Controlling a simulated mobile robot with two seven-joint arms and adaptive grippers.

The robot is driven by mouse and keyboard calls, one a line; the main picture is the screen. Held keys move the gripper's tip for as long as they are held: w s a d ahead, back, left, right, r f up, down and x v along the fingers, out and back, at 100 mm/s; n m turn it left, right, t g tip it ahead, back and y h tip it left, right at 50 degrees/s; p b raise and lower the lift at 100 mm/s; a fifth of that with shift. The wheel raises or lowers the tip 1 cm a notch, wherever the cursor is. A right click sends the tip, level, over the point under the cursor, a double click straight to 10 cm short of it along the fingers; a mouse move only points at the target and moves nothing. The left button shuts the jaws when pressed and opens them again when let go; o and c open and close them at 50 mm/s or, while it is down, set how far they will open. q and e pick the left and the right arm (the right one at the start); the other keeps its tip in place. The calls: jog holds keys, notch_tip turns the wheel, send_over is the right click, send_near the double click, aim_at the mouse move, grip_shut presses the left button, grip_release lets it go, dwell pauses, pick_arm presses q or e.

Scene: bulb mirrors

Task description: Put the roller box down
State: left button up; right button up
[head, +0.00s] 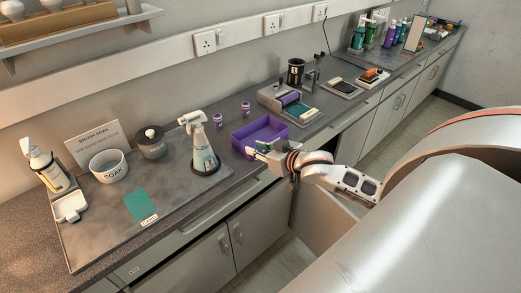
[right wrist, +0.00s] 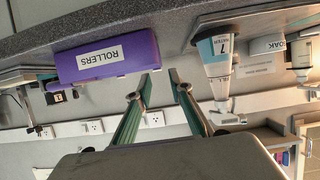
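The roller box is a purple open-topped box (head: 238,142) near the counter's front edge in the head view. In the right wrist view, which is upside down, its side with the white ROLLERS label (right wrist: 95,62) faces me, and it appears to rest on the counter. My right gripper (head: 257,149) is at the box's front side in the head view. In the right wrist view the right gripper (right wrist: 159,77) has its two green-grey fingers apart with nothing between them; the box lies just beyond and to the left of the tips. My left gripper is not in view.
Two small purple rollers (head: 220,121) stand behind the box. A grey device (head: 284,101) stands right of it.

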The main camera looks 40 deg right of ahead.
jog(key=s+a+f+n+g, duration=0.1)
jog(key=s+a+f, duration=0.8)
jog(key=s+f, duration=0.2)
jog(key=s+a+f+n+g+y, duration=0.1)
jog(key=s+a+f+n+g, duration=0.1)
jog(key=s+a+f, duration=0.7)
jog(key=s+f, duration=0.2)
jog(key=s, duration=0.1)
jog(key=shift+d, duration=0.1)
